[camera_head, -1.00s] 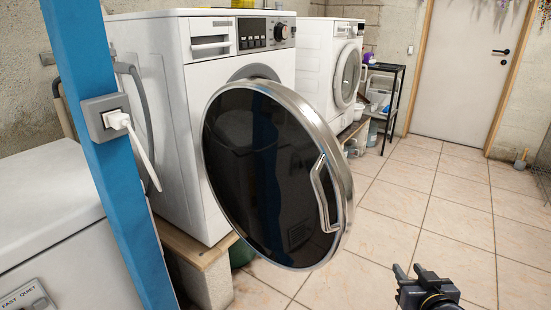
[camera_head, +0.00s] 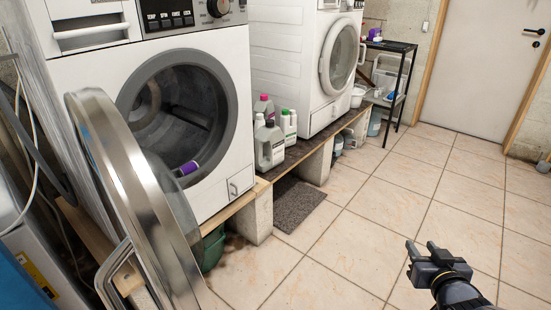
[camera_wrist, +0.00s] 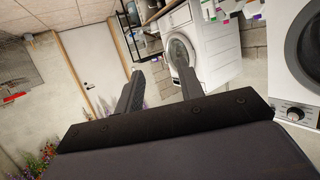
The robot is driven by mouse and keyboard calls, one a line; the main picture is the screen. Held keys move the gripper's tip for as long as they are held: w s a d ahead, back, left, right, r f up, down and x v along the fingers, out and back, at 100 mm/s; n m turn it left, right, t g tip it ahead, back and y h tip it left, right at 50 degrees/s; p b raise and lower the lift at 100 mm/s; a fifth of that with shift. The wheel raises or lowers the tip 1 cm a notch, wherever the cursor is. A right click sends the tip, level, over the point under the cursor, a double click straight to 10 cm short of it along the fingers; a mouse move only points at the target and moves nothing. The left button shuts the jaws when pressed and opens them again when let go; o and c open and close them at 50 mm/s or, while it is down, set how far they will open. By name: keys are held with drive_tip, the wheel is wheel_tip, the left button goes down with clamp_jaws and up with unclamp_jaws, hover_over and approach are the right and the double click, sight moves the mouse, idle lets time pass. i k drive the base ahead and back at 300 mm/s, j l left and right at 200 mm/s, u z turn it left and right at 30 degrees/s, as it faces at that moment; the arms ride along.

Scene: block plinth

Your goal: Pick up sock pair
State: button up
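No sock pair can be made out for certain. A small purple and white item (camera_head: 188,168) shows at the lower part of the front washing machine's drum opening; I cannot tell what it is. The front washing machine (camera_head: 215,140) has its round door (camera_head: 135,175) swung open toward the left. The drum inside is dark. My gripper (camera_head: 422,248) is at the lower right, over the tiled floor, well apart from the machine. In the wrist view its two fingers (camera_wrist: 160,90) stand apart with nothing between them.
A second white machine (camera_head: 290,60) stands behind on a low shelf (camera_head: 290,150). Several bottles (camera_head: 270,145) stand between the machines. A grey mat (camera_head: 298,203) lies on the floor. A black rack (camera_head: 400,80) stands farther back. The tiled floor (camera_head: 390,190) at right is clear.

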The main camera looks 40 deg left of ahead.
sight(191, 167)
drive_tip(key=i+j+u, duration=0.15)
drive_tip(key=u, duration=0.25)
drive_tip(key=i+u, duration=0.35)
drive_tip(key=i+j+u, duration=0.1)
drive_tip(key=u, duration=0.3)
drive_tip(key=i+u, duration=0.25)
drive_tip(key=u, duration=0.15)
drive_tip(key=i+j+u, duration=0.2)
drive_tip(key=i+u, duration=0.15)
drive_tip(key=i, duration=0.15)
